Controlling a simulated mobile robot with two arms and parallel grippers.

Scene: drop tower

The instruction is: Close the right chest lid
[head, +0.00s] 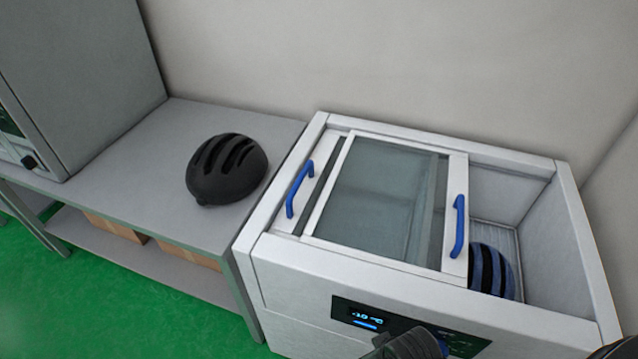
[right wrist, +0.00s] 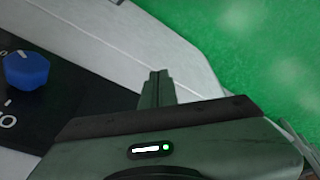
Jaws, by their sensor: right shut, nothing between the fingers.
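The white chest (head: 285,262) stands at the right in the head view. Its right lid, a glass pane with a white frame (head: 454,220) and a blue handle (head: 458,226), lies slid to the left, so the chest's right part is open. A second blue handle (head: 299,189) is at the chest's left end. A blue and black helmet (head: 491,270) lies inside, partly hidden by the lid's frame. In the right wrist view, my right gripper (right wrist: 157,80) is shut and empty, near the chest's control panel (right wrist: 45,95).
The front panel (head: 400,325) has a lit display and a blue knob (right wrist: 27,71). Left of the chest, a black helmet (head: 227,168) sits on a grey bench (head: 150,140) beside a grey cabinet. Walls stand behind and right of the chest. Green floor is in front.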

